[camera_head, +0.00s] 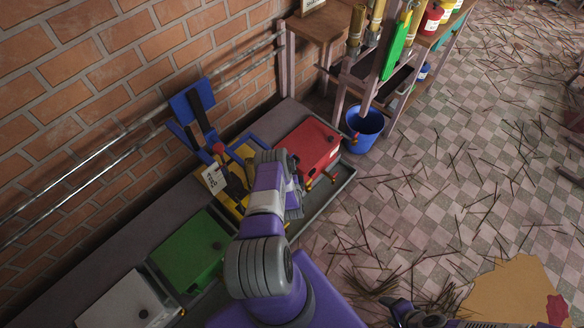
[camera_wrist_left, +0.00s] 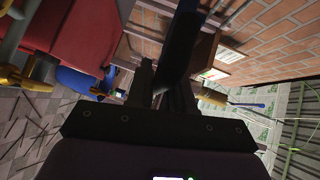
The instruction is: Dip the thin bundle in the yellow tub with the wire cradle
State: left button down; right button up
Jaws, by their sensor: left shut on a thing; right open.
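The yellow tub (camera_head: 243,150) stands in the bench row, partly hidden behind my left arm. A blue part (camera_head: 192,102) with dark bars rises at its wall side; I cannot make out a wire cradle. My left gripper (camera_head: 218,150) is over the tub, its fingers hard to separate from the dark bars. In the left wrist view, my left gripper (camera_wrist_left: 165,78) is shut on a dark blue bar-like thing (camera_wrist_left: 182,45). Tan bundles (camera_head: 356,22) stand at the rack; I cannot tell which is thin. My right gripper (camera_head: 405,312) is open at the bottom edge, partly cut off.
A red box (camera_head: 305,146) stands right of the yellow tub, a green box (camera_head: 190,252) and a white box (camera_head: 122,302) left of it. A blue bucket (camera_head: 364,130) is below the rack. A brick wall (camera_head: 90,95) backs the bench. Loose sticks litter the tiled floor.

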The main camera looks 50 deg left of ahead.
pick_arm(q)
jog(key=shift+r+p, duration=2.85)
jog(key=shift+r, duration=1)
jog(key=c, duration=1.1)
grip_release()
jog(key=shift+f, duration=0.1)
jog(key=p+v, duration=0.2)
jog(key=v, duration=0.5)
jog(key=shift+d, duration=0.25)
